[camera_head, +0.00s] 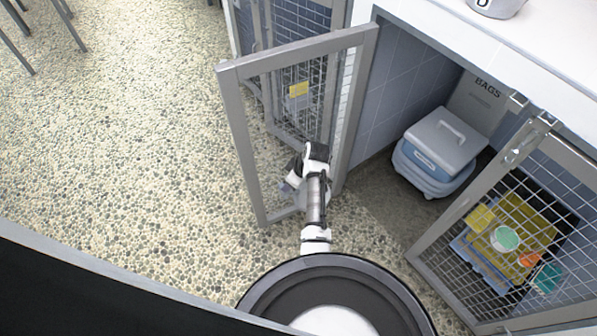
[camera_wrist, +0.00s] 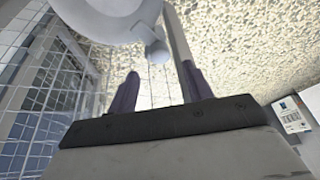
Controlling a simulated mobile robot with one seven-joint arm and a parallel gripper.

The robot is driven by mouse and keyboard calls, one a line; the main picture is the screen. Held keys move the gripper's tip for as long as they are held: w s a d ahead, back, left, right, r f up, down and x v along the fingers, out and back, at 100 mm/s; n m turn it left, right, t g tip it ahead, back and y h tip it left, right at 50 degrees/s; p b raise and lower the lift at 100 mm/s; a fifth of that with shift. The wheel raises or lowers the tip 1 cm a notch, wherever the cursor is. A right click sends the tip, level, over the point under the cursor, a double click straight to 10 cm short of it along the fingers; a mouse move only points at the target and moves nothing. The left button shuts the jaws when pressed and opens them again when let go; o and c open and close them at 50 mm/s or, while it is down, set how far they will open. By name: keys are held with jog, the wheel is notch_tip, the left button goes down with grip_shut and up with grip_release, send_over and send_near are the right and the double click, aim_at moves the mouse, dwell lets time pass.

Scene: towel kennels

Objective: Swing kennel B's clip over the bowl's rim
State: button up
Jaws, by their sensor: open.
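A pale grey round bowl (camera_wrist: 100,12) fills the top left of the wrist view, in front of the door's wire mesh. A short, light, rounded peg, probably the clip (camera_wrist: 157,51), shows at its right edge; I cannot tell if it touches the rim. My gripper (camera_wrist: 157,76) is open and empty, its two dark fingers apart just below the peg. In the head view my gripper (camera_head: 290,183) is at the lower part of the open mesh door (camera_head: 243,140). The arm hides most of the bowl there. No kennel letter is readable.
A grey door post (camera_wrist: 180,42) stands close to the right finger. Right of the open door, a kennel holds a blue-grey lidded box (camera_head: 440,150). Another mesh door (camera_head: 470,215) with towels and tubs behind it stands at right.

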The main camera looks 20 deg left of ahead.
jog(key=v, duration=0.8)
jog(key=shift+r, duration=0.2)
